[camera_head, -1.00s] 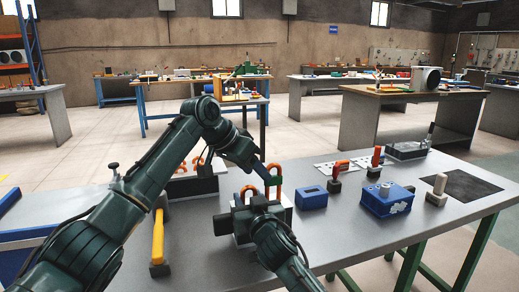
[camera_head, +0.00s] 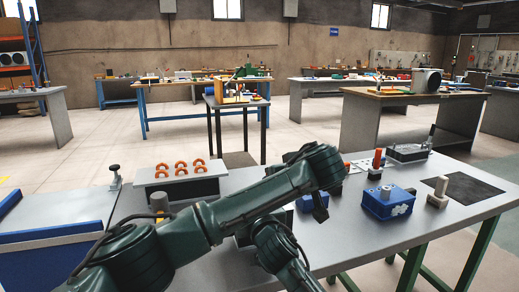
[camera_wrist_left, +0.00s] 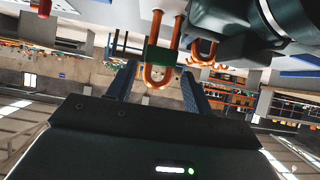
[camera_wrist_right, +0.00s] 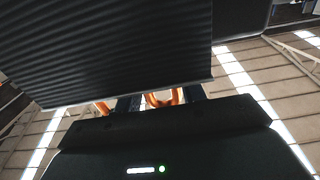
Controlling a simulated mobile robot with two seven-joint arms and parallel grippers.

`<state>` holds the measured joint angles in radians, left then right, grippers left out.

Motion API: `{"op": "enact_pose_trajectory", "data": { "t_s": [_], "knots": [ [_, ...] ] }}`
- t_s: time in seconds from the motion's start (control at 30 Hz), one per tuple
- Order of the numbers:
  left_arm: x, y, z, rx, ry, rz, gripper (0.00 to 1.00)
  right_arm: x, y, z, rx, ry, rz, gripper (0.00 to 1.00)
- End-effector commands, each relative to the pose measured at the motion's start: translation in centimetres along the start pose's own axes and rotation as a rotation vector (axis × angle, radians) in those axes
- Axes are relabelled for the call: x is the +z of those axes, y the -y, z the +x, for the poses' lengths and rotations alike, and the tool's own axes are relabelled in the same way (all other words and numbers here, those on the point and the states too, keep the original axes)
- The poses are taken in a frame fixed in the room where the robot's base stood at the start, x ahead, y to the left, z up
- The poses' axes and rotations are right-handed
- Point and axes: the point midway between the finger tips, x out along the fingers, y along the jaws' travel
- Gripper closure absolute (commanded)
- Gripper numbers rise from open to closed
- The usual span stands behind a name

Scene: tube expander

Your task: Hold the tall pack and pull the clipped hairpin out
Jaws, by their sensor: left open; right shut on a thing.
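The tall pack, a dark finned block (camera_wrist_right: 110,50), fills the upper left of the right wrist view. In the head view my left arm hides nearly all of it. My right gripper (camera_wrist_right: 160,98) is shut on the pack, with an orange tube bend seen between its fingers. The clipped hairpin (camera_wrist_left: 161,78) is an orange U-shaped tube with a green clip (camera_wrist_left: 161,56) across its legs. My left gripper (camera_wrist_left: 158,72) is open, with the hairpin's bend between its fingers and gaps on both sides. Another orange hairpin (camera_wrist_left: 203,52) without a visible clip is beside it.
A low block (camera_head: 182,190) with several orange bends stands at the back left.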

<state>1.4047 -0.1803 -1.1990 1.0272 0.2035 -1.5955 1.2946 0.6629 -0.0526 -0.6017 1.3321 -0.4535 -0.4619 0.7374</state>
Motion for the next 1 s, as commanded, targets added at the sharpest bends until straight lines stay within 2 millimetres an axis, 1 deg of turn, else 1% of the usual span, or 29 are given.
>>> {"op": "enact_pose_trajectory", "data": {
  "t_s": [0.3, 0.5, 0.63, 0.87, 1.0],
  "knots": [
    [0.0, 0.1, 3.5, -0.004, 0.002, -0.001, 0.49, 0.0, 0.0, 0.0, 0.000, 0.001, 0.000, 1.00],
    [0.0, 0.0, 5.2, -0.002, 0.002, 0.000, 0.49, 0.0, 0.0, 0.0, 0.000, 0.001, 0.000, 1.00],
    [0.0, 0.1, 5.6, -0.001, 0.002, 0.001, 0.49, 0.0, 0.0, 0.0, 0.000, 0.001, 0.000, 1.00],
    [0.0, 0.0, 5.7, 0.000, 0.002, 0.001, 0.49, 0.0, 0.0, 0.0, 0.000, 0.001, 0.000, 1.00],
    [0.0, 0.0, 5.7, 0.000, 0.002, 0.001, 0.58, 0.0, 0.0, 0.0, 0.000, 0.001, 0.000, 1.00]
  ]
}}
